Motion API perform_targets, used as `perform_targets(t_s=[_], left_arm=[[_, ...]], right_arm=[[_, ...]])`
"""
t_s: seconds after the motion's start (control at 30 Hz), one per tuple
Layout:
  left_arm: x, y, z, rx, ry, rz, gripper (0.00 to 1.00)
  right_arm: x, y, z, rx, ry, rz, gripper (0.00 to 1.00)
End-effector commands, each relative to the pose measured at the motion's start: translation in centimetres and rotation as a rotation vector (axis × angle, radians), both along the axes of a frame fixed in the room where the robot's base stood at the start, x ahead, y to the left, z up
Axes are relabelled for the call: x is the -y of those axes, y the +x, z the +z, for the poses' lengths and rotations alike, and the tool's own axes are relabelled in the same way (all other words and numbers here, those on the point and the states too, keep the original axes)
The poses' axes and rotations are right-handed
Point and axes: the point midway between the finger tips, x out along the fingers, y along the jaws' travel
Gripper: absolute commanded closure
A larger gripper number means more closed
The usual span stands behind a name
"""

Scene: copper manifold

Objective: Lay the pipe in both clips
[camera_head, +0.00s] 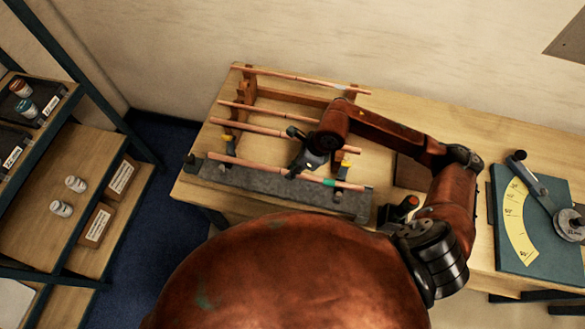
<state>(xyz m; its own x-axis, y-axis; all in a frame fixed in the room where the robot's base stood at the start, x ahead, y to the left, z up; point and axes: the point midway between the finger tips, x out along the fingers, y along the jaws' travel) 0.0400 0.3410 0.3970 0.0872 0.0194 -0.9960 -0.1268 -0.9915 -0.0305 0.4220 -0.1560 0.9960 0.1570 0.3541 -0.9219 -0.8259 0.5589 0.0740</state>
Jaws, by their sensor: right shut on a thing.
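A copper pipe with a green band (235,160) runs along the front of the bench, over a long grey base (265,190). My right gripper (295,172) reaches down from the right and is shut on this pipe near its middle. My left gripper is not in view.
A wooden rack (249,82) behind holds several other copper pipes (300,79). A blue-green plate with a yellow dial and lever (505,245) sits at the right of the wooden bench (420,112). Shelves with small jars (62,208) stand at the left, across a gap.

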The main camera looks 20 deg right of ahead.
Motion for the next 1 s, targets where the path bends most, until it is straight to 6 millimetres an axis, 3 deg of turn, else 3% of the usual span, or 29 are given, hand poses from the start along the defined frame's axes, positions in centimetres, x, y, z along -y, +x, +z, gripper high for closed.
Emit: perform_targets(t_s=[0.23, 0.27, 0.53, 0.73, 0.9, 1.0], left_arm=[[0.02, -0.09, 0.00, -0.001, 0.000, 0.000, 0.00], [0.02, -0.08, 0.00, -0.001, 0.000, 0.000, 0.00], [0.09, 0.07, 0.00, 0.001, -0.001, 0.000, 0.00], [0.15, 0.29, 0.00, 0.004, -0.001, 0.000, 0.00], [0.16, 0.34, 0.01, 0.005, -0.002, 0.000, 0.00], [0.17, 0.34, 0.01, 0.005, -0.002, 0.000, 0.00]], right_arm=[[-0.02, 0.05, 0.12, 0.002, 0.001, 0.000, 1.00], [-0.02, 0.05, 0.12, 0.002, 0.001, 0.000, 0.84], [0.00, 0.04, 0.07, 0.002, 0.000, 0.000, 0.65], [0.01, 0.03, 0.05, 0.001, 0.000, 0.000, 0.65], [0.02, 0.01, 0.02, 0.001, -0.001, 0.000, 0.53], [0.01, 0.02, 0.02, 0.001, -0.001, 0.000, 0.53]])
